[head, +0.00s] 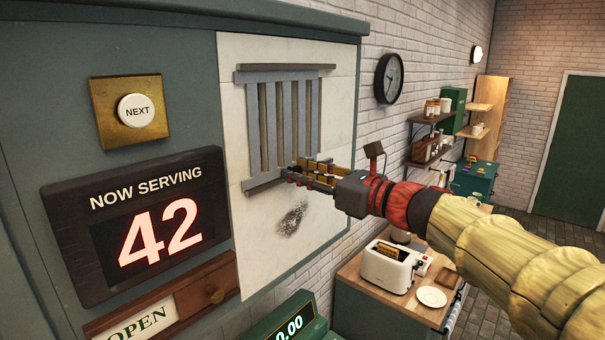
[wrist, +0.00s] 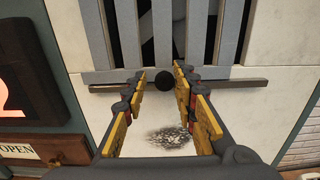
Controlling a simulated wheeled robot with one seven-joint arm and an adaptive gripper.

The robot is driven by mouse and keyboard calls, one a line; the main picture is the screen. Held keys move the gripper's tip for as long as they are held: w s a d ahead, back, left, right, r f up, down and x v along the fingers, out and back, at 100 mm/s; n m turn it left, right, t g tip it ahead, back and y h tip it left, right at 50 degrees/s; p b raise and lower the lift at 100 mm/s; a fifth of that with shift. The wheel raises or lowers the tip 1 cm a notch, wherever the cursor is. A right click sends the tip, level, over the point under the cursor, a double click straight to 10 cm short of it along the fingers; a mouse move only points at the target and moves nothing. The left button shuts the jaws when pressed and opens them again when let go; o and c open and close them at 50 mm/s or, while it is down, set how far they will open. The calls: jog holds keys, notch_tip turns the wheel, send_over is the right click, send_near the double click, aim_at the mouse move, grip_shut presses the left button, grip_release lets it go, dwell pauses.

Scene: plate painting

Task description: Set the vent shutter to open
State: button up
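The vent shutter (head: 265,120) is a grey slatted panel on a white board, with upright slats between an upper and a lower rail. In the wrist view its slats (wrist: 128,38) have dark gaps between them. A round dark knob (wrist: 164,82) sits at the lower rail (wrist: 230,86). My gripper (head: 293,172) is at the shutter's lower edge in the head view. In the wrist view my gripper (wrist: 162,76) is open, with its fingers apart on either side of the knob. I cannot tell whether the fingers touch it.
A dark smudge (head: 292,219) marks the board below the shutter. To the left are a NEXT button (head: 137,111), a NOW SERVING display (head: 150,235) and an OPEN sign slider (head: 190,295). A toaster (head: 391,267) and plate (head: 431,297) stand on a counter below my arm.

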jog(key=shift+o, duration=0.8)
jog(key=shift+w+d, duration=0.1)
jog(key=v, duration=1.2)
